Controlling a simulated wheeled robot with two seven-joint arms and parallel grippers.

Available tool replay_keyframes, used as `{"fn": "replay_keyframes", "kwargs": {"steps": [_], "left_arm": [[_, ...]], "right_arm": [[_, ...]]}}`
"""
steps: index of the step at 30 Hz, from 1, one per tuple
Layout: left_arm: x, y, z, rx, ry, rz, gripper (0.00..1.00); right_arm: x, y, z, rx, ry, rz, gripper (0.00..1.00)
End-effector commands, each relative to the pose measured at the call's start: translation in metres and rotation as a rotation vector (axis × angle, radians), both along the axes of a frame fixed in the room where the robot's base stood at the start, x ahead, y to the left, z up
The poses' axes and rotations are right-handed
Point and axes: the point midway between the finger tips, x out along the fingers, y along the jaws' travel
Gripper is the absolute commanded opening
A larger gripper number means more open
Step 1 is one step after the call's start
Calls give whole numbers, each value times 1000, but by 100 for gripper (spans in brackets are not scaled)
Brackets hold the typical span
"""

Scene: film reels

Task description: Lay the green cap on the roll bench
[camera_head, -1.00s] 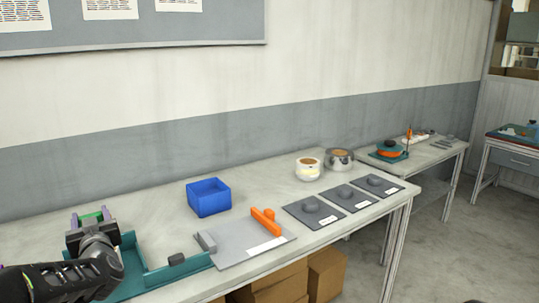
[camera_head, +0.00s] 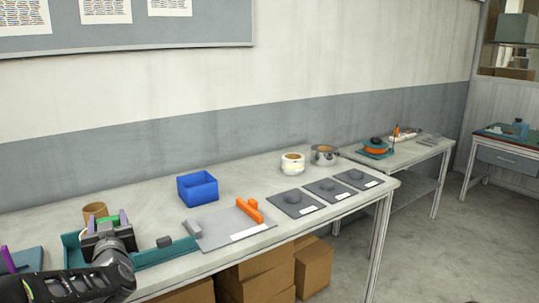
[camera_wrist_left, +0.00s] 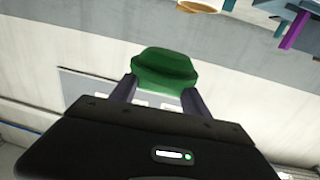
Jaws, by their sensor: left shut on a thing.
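My left gripper (camera_head: 106,222) is shut on the green cap, held above the left part of the long pale bench (camera_head: 150,208). Only a little of the green cap (camera_head: 104,219) shows between the fingers in the head view. In the left wrist view the cap (camera_wrist_left: 165,68) is a rounded dark green piece between the two fingertips. The cap is clear of the bench top. I cannot tell from the pictures which bench is called the roll bench. My right gripper is not in view.
A teal tray (camera_head: 163,258) lies below and beside the gripper, with a tan cup (camera_head: 95,210) behind. To the right are a blue box (camera_head: 198,187), a grey plate with an orange bar (camera_head: 249,209), dark pads (camera_head: 297,203) and two pots. A second table (camera_head: 420,151) stands farther right.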

Motion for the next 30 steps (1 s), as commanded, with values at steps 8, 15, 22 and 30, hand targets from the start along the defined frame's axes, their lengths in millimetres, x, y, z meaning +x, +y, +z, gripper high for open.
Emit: {"fn": "replay_keyframes", "kwargs": {"steps": [8,15,22,30], "left_arm": [[5,-73,-45,0,6,-167,14],[-10,-174,-121,-2,12,-413,14],[-31,-231,-179,-4,6,-547,14],[-33,-236,-193,-1,-2,-556,14]], "right_arm": [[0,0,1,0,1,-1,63],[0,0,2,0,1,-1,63],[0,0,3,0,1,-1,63],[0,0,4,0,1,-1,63]]}}
